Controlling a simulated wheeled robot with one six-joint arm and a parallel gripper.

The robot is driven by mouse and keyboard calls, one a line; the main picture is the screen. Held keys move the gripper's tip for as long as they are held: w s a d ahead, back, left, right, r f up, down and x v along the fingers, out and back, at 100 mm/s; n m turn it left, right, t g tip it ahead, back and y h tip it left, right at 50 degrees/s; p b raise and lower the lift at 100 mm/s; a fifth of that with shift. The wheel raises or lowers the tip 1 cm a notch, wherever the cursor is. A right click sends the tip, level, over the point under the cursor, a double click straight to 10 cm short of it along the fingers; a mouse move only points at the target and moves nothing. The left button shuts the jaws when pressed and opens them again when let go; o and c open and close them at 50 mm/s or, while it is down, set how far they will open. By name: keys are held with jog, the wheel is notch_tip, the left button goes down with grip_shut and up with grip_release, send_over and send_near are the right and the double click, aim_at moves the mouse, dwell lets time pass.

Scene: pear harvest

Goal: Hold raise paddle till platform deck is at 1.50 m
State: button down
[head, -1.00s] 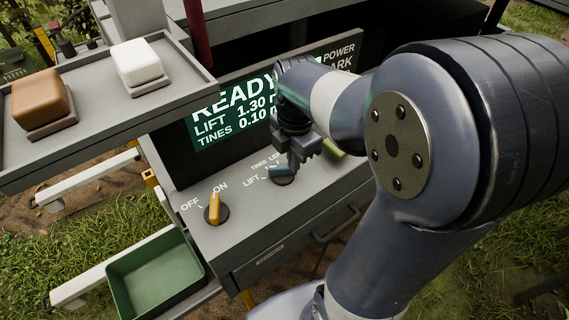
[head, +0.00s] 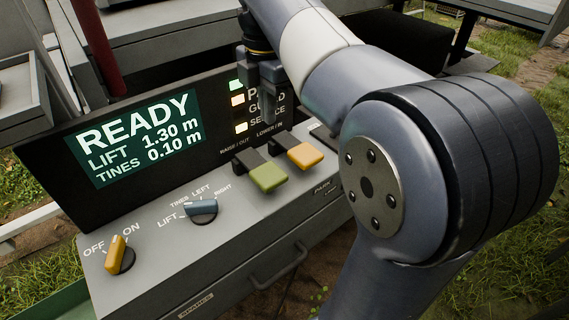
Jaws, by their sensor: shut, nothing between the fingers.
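The raise paddle, a green paddle (head: 268,177) under the RAISE / OUT label, sticks out from the console top. My gripper (head: 259,112) points down above and behind the paddles, apart from them, in front of the indicator lights. Its fingers look together and hold nothing. The display (head: 138,138) reads READY, LIFT 1.30 m, TINES 0.10 m. The blue selector knob (head: 201,207) sits among the labels LIFT, TINES, LEFT and RIGHT, its pointer towards LIFT. The platform deck cannot be made out for certain.
An orange paddle (head: 305,155) under LOWER / IN stands right beside the green one. A yellow OFF/ON knob (head: 119,254) is at the console's left. A drawer handle (head: 279,268) juts from the front. Lit indicators (head: 238,100) sit right of the display.

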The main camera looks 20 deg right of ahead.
aim_at(271, 175)
dwell(0.3)
notch_tip(271, 175, down, 14)
dwell(0.5)
